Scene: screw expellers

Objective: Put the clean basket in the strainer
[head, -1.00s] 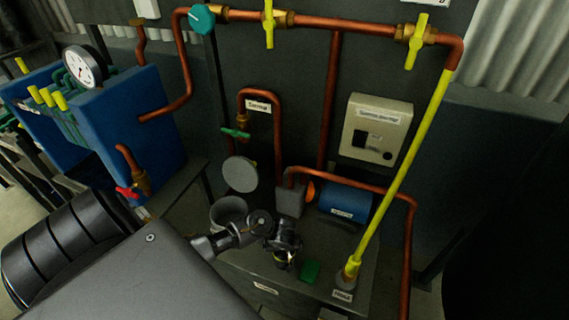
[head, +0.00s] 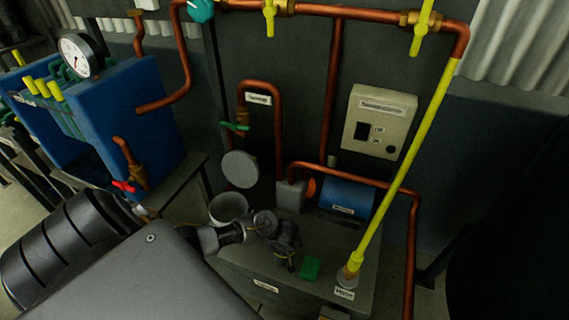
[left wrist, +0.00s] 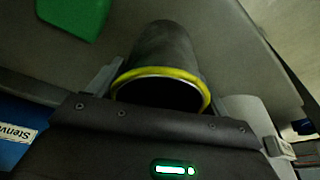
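The strainer (head: 228,207) is a round, open-topped grey pot on the grey bench at centre left of the head view. A round grey disc-like lid (head: 240,169) stands up behind it. My left gripper (head: 286,262) points down over the bench, right of the strainer. In the left wrist view a dark cylindrical basket (left wrist: 163,50) with a yellow rim lies between my left fingers, rim near the palm. The fingers flank its sides closely; whether they press on it is unclear. The basket is largely hidden in the head view. My right gripper is not in view.
A green block (head: 310,267) lies on the bench (head: 335,240) right of my gripper. A yellow pipe (head: 400,180) slants down to the bench. A blue cylinder (head: 346,196) and copper pipes stand behind. A blue tank (head: 120,125) is at the left.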

